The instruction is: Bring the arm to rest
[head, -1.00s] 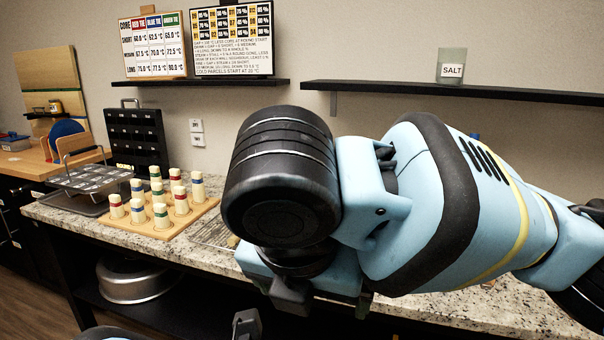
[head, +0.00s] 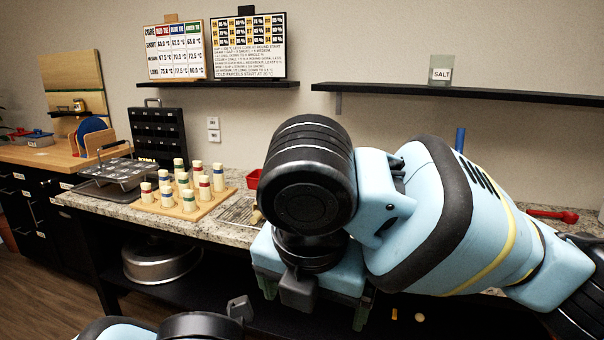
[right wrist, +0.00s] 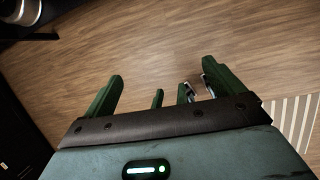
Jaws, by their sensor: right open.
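My right arm, light blue and black, fills the middle and right of the head view. Its gripper (head: 316,302) hangs in front of the counter edge, with green fingers apart and pointing down. In the right wrist view the gripper (right wrist: 165,92) is open, with nothing held between its fingers and wooden floor below. Part of my left arm shows at the bottom left of the head view; its gripper fingers are not in view.
The granite counter (head: 135,215) holds a wooden peg board (head: 150,207) with coloured pegs, a dark rack (head: 160,135) and a red container (head: 254,178). A red spoon-like tool (head: 552,214) lies at right. A metal lid-like object (head: 160,263) sits on the lower shelf.

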